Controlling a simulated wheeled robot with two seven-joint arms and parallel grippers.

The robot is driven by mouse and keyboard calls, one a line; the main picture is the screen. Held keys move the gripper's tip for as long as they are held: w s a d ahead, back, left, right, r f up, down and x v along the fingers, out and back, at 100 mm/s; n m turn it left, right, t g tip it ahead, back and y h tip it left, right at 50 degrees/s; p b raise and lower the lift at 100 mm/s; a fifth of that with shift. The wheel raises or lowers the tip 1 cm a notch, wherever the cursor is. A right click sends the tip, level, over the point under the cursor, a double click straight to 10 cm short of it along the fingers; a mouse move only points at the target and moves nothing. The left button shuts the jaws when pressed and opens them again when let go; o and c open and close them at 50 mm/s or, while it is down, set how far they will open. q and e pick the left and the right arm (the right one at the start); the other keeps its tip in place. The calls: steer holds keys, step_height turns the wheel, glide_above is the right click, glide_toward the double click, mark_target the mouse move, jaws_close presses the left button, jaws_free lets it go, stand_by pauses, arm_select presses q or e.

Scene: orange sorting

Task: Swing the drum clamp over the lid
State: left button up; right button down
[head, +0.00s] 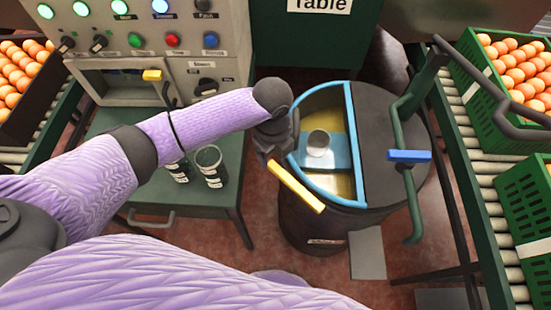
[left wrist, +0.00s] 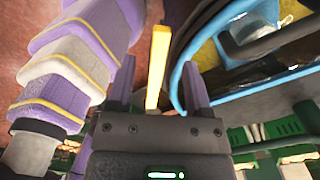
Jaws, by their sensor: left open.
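The dark drum (head: 318,228) stands right of centre in the head view. A dark lid half (head: 385,125) covers its right side. Its left side is open behind a blue rim (head: 298,168), showing a yellowish inside and a pale round piece. A green bent clamp bar (head: 407,180) with a blue grip (head: 409,156) lies over the dark half. A yellow bar (head: 296,186) sticks out at the drum's near left edge. My left gripper (head: 274,148) is beside the rim. In the left wrist view its fingers (left wrist: 158,85) are open, with the yellow bar (left wrist: 158,65) between them. I cannot tell whether they touch.
A roller conveyor (head: 475,165) with green crates (head: 525,207) of oranges runs along the right. A grey pedal-like plate (head: 367,253) is below the drum.

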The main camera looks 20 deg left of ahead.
mark_target(273, 165)
arm_select(q)
step_height(273, 165, down, 5)
steer(key=shift+r+b, duration=0.15)
steer(key=shift+b, duration=0.65)
steer(key=shift+r, duration=0.1)
jaws_close()
stand_by(0.5)
